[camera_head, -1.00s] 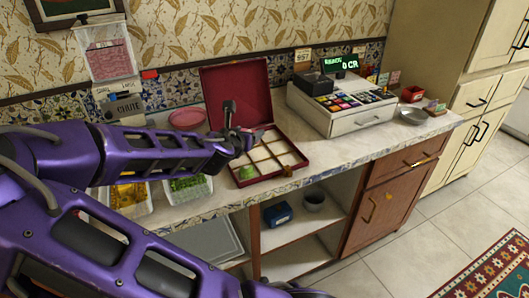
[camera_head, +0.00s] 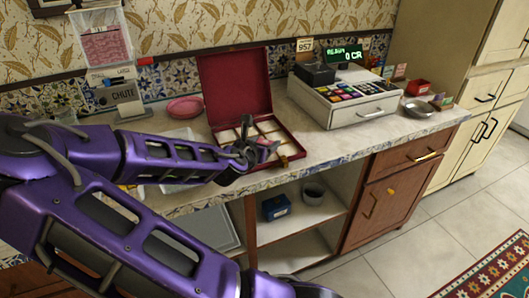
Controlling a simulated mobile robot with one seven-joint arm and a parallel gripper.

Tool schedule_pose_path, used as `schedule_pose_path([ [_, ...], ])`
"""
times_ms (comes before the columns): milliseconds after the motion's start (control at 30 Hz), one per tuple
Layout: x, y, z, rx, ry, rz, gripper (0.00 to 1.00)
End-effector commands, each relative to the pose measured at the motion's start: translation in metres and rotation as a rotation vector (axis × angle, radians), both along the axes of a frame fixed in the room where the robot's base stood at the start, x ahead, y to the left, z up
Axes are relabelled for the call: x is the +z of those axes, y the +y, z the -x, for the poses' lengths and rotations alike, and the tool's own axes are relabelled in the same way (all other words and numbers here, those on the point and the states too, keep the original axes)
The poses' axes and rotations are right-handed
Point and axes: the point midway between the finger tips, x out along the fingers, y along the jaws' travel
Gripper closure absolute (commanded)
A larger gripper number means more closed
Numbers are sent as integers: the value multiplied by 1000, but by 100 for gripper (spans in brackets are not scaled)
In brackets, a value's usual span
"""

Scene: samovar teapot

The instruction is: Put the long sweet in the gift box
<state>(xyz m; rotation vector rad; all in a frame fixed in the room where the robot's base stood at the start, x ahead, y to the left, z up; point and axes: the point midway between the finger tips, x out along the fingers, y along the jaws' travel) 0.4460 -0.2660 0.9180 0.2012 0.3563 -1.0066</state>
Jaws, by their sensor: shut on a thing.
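The gift box (camera_head: 236,88) stands open on the counter, a dark red case with its lid raised against the wall and pale compartments in its base. My gripper (camera_head: 262,147) is over the front of the base, shut on a small pinkish thing at its tips, which I take for the long sweet (camera_head: 271,143). Its full shape is too small and partly hidden to make out. I cannot tell whether it touches the box. My purple arm covers the front left compartments and what lies in them.
A white cash register (camera_head: 345,105) stands right of the box, with a grey dish (camera_head: 418,109) further right. Open shelves (camera_head: 300,225) lie below the counter edge. Bare counter shows before the register.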

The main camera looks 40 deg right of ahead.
Motion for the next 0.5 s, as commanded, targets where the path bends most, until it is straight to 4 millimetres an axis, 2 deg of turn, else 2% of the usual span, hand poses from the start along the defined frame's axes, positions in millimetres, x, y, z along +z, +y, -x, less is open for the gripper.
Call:
schedule_pose_path([
  [33, -11, -1, 1, -3, 2, 0, 86],
  [133, -25, -1, 1, -2, 2, 1, 86],
  [500, -29, 0, 0, 0, 2, 1, 86],
])
